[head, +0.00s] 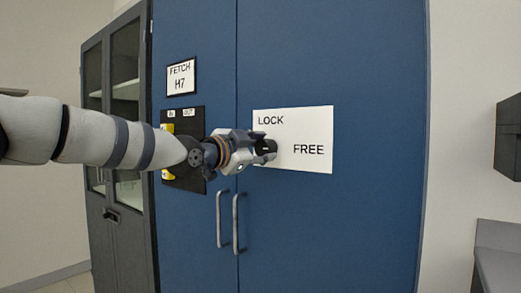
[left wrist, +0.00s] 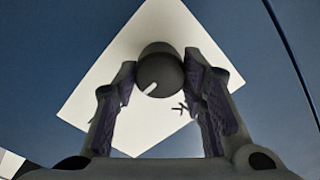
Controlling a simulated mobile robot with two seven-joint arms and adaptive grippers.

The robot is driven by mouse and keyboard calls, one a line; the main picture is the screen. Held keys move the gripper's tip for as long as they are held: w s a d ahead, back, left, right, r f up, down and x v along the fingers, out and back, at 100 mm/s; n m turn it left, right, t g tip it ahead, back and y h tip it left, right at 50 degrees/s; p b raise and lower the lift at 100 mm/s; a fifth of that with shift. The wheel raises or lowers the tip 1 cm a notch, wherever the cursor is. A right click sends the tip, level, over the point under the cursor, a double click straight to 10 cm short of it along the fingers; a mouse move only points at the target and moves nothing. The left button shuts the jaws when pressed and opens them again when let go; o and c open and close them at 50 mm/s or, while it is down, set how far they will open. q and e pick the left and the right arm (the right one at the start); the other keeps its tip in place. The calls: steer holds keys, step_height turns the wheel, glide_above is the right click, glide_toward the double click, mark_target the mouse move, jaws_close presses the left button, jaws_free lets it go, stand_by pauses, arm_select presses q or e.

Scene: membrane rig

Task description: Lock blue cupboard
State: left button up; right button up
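The blue cupboard (head: 330,220) has two closed doors with a vertical handle (head: 219,218) on the left one and another handle (head: 236,222) on the right one. On the right door is a white plate (head: 318,124) marked LOCK and FREE. A dark round knob (left wrist: 160,66) with a white pointer line sits on this plate. My left gripper (head: 262,148) is at the knob, partly hiding it in the head view. In the left wrist view the left gripper's fingertips (left wrist: 159,76) lie against both sides of the knob. My right gripper is not in view.
A black panel (head: 190,118) with yellow parts, partly behind my arm, is on the left door below a sign (head: 181,78) reading FETCH H7. A grey glass-door cabinet (head: 121,165) stands at left. A dark wall box (head: 509,137) and grey surface (head: 500,245) are at right.

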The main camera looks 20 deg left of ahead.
arm_select(q)
steer(key=c, duration=0.4)
steer(key=shift+n, duration=0.3)
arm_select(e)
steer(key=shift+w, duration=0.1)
arm_select(q)
steer(key=n, duration=0.2)
steer(key=shift+r+n+p, duration=0.1)
steer(key=shift+n+p, duration=0.2)
steer(key=shift+p, duration=0.05)
steer(key=n, duration=0.9)
steer(key=shift+n+p, duration=0.3)
steer(key=shift+n, duration=0.1)
steer(key=shift+f+n, duration=0.2)
steer(key=shift+n, duration=2.2)
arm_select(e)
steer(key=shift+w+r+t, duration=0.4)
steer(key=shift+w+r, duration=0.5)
